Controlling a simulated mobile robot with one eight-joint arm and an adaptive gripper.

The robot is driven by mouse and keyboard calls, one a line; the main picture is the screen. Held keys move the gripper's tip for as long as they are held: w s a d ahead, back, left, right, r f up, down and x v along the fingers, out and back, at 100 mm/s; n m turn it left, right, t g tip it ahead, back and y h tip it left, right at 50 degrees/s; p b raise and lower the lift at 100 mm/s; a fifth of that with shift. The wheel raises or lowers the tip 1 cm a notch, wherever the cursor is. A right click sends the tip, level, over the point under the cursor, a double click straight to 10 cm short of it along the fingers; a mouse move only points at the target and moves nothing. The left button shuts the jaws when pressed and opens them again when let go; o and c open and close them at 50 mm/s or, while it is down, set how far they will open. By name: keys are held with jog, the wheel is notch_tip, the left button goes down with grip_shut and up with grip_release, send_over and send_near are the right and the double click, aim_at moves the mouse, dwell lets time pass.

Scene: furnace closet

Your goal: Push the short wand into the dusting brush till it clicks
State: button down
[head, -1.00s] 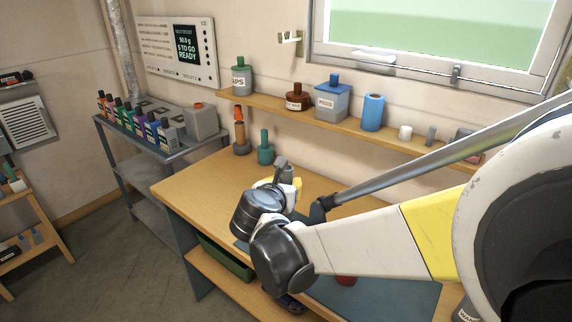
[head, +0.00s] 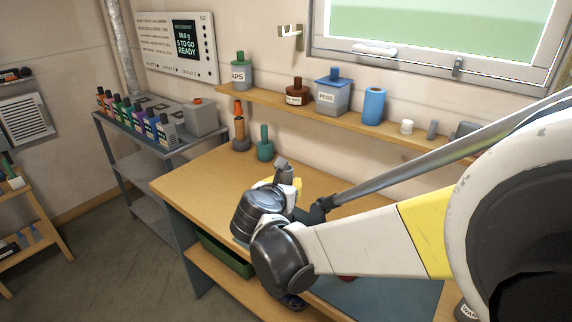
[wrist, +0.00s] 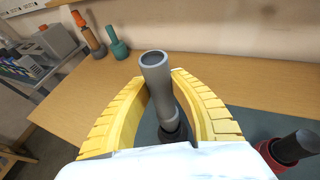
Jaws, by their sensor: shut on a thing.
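My gripper (wrist: 160,88) is shut on a grey hollow tube (wrist: 156,72), likely the short wand, with one yellow finger on each side. The tube's open end points up toward the camera. Its lower end meets a dark round part (wrist: 175,132) low between the fingers; I cannot tell whether this is the dusting brush or whether the two are joined. In the head view my gripper (head: 284,186) is over the bench, and a grey end (head: 282,165) shows above it. My wrist hides the rest.
A red-collared black piece (wrist: 285,150) stands right of the gripper on a blue-grey mat (head: 390,298). Teal (head: 264,145) and orange (head: 239,128) stemmed pieces stand at the bench's back left. A wall shelf (head: 330,118) holds jars. The wooden bench top (head: 190,172) is clear at left.

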jog(key=shift+f+b, duration=0.85)
jog(key=shift+f, duration=0.25)
jog(key=c, duration=1.2)
grip_release()
jog(key=shift+o, duration=0.2)
jog(key=p+v, duration=0.3)
jog(key=v, duration=0.5)
